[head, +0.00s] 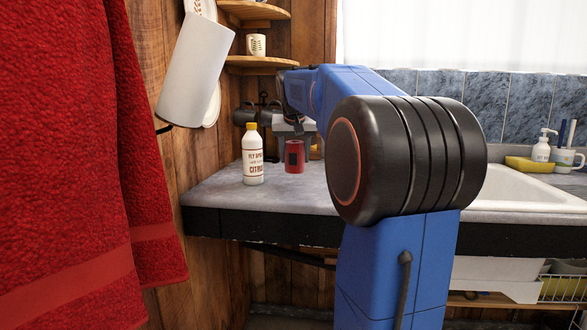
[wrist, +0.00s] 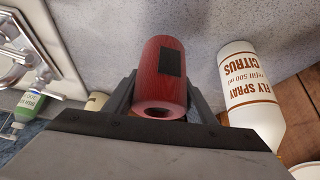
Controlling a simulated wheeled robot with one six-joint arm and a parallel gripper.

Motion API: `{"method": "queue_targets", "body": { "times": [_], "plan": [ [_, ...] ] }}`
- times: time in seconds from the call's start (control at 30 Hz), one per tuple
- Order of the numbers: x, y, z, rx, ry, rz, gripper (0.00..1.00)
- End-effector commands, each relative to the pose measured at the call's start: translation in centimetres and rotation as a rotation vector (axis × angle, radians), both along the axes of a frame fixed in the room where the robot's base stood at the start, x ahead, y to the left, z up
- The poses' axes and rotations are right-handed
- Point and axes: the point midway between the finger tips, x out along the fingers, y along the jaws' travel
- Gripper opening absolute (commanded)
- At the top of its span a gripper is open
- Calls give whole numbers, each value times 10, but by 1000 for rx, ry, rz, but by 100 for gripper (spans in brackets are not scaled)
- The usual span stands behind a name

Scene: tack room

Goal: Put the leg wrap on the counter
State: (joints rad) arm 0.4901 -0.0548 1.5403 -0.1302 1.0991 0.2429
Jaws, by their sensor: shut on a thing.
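The leg wrap is a red roll with a dark patch on its side and a hole in its end. It shows in the head view (head: 294,157) over the grey counter (head: 315,195), beside a white bottle. In the wrist view the leg wrap (wrist: 164,75) is between the two fingers of my gripper (wrist: 163,95), which is shut on it. The counter (wrist: 120,30) lies behind the roll. I cannot tell whether the roll touches the counter.
A white fly spray bottle (head: 252,155) with a yellow cap stands just left of the roll; it is also close in the wrist view (wrist: 252,90). The sink (head: 520,190) is at right. A red towel (head: 75,150) hangs at left. The counter's front left is clear.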

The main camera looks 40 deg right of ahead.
Motion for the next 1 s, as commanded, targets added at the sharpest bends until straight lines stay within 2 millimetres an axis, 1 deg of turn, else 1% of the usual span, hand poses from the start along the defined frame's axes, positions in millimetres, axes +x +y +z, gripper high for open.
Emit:
{"method": "queue_targets", "body": {
  "times": [0.17,0.33,0.4,0.73,0.77,0.8,0.83,1.0],
  "plan": [
    [-1,0,-16,1,2,0,26],
    [0,0,-38,2,1,-1,26],
    [0,0,-41,1,0,-1,26],
    [0,0,-44,0,0,-1,26],
    [0,0,-43,0,0,0,58],
    [0,0,-43,0,0,0,67],
    [0,0,-43,0,0,0,69],
    [0,0,-43,0,0,0,69]
  ]
}}
